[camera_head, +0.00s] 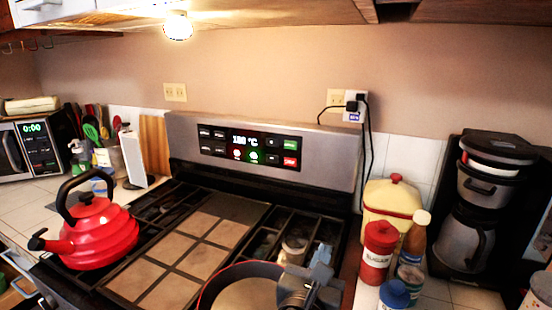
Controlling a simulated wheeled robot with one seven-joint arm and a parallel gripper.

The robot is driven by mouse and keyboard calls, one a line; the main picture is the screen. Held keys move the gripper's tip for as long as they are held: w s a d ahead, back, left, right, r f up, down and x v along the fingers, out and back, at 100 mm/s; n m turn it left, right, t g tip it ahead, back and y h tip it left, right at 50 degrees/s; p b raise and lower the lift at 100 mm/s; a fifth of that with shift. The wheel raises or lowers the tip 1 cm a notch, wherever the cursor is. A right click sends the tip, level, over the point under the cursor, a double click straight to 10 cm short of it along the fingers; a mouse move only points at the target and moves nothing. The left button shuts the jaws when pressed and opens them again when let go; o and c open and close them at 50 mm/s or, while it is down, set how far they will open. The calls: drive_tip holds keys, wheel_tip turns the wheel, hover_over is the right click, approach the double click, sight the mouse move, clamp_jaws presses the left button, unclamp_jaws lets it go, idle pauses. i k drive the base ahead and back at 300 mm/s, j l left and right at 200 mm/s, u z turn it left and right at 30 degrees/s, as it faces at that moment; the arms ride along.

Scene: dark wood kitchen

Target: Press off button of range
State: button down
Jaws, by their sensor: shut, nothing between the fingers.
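The range (180,121) has a silver back panel with a black control strip. Its lit display (245,140) seems to read 180 °C. A red button (290,162) sits at the lower right of the strip; its label is too small to read surely. My gripper (321,255) is shut and empty, low in the view at the front right of the cooktop. It appears below and right of the red button, apart from the panel.
A red kettle (100,234) stands on the left of the cooktop. A pan (240,268) with a red rim is beside my gripper. A red canister (378,252), a yellow canister (392,208), bottles and a coffee maker (480,210) stand on the right. Space before the panel looks clear.

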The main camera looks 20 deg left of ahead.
sight(288, 161)
drive_tip(key=i+j, duration=0.35)
drive_tip(key=j, duration=0.15)
drive_tip(key=i+j, duration=0.3)
drive_tip(key=j, duration=0.15)
